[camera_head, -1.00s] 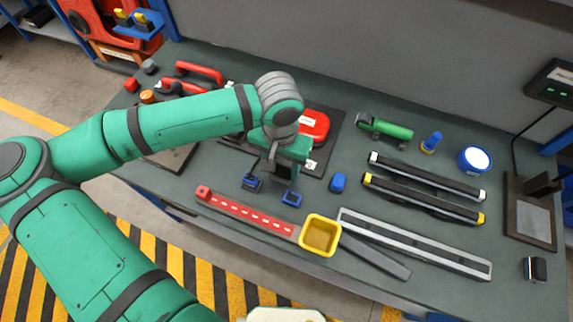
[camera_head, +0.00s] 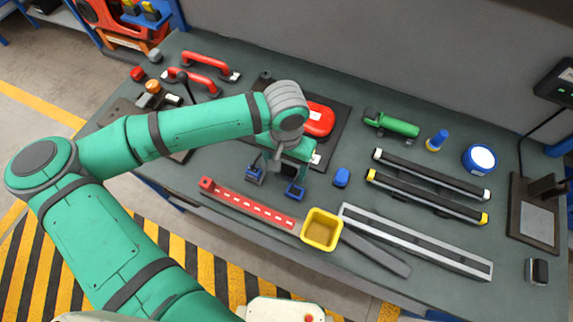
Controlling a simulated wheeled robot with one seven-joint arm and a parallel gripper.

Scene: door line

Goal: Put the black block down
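My gripper (camera_head: 275,184) is over the workbench, above the bench top between the red strip and the black mat. Its two blue-tipped fingers stand wide apart, and I see nothing between them. A small black block with a pale side face (camera_head: 537,270) sits at the right end of the bench, well away from my gripper. I cannot tell for sure that it is the task's black block. The palm and wrist hide part of the black mat (camera_head: 338,120) behind the gripper.
Dark bars (camera_head: 425,197), a silver rail (camera_head: 415,240) and a green tool (camera_head: 391,124) lie to the right. Some bench top between them is bare.

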